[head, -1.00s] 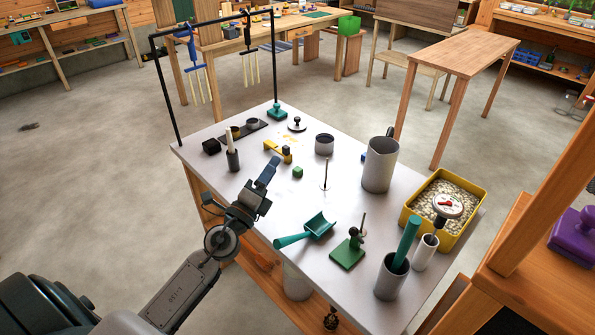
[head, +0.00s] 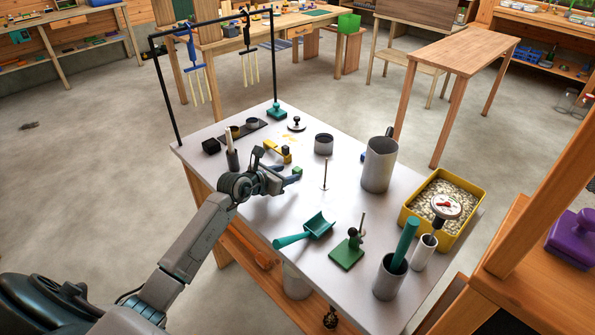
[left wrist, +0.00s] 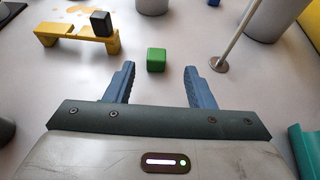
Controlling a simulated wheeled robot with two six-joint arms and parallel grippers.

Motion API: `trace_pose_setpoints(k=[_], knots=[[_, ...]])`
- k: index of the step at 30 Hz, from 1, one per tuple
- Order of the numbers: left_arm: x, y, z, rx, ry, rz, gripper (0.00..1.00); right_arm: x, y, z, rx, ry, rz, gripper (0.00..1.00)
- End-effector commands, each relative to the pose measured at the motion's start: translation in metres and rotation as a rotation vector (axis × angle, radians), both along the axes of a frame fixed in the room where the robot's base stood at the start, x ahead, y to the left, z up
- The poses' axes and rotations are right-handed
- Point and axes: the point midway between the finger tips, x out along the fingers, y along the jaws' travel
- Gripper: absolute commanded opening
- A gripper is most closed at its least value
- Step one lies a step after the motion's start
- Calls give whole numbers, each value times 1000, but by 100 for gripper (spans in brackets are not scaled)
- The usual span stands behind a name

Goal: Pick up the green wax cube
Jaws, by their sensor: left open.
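The green wax cube (head: 297,170) sits on the grey workbench top (head: 335,215), close to my left gripper (head: 279,165). In the left wrist view the cube (left wrist: 156,59) lies just past the fingertips, in line with the gap between them and a little nearer the left finger. My left gripper (left wrist: 159,70) is open with its blue fingers apart and nothing between them. In the head view a finger partly covers the area beside the cube. My right gripper is not in view.
A yellow bridge-like piece (left wrist: 77,38) with a black block (left wrist: 101,23) stands left of the cube. A thin upright metal rod (left wrist: 237,38) stands to its right. A teal scoop (head: 305,231), a grey pitcher (head: 380,164) and a yellow tray (head: 468,222) are further right.

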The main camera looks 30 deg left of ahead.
Motion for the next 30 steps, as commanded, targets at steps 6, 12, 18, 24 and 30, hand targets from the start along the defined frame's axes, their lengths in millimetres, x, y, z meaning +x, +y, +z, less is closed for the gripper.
trace_pose_setpoints(k=[6, 12, 18, 24, 30], knots=[[18, -2, -5, -5, 1, 0, 49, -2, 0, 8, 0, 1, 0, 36], [42, -6, -16, -5, 0, 0, 49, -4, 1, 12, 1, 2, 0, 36], [49, -7, -22, -2, 1, 0, 49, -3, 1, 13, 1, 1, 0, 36], [49, -7, -21, -1, 0, -1, 43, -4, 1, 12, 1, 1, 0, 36], [49, -7, -21, -1, 0, -1, 4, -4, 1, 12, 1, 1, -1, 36]])
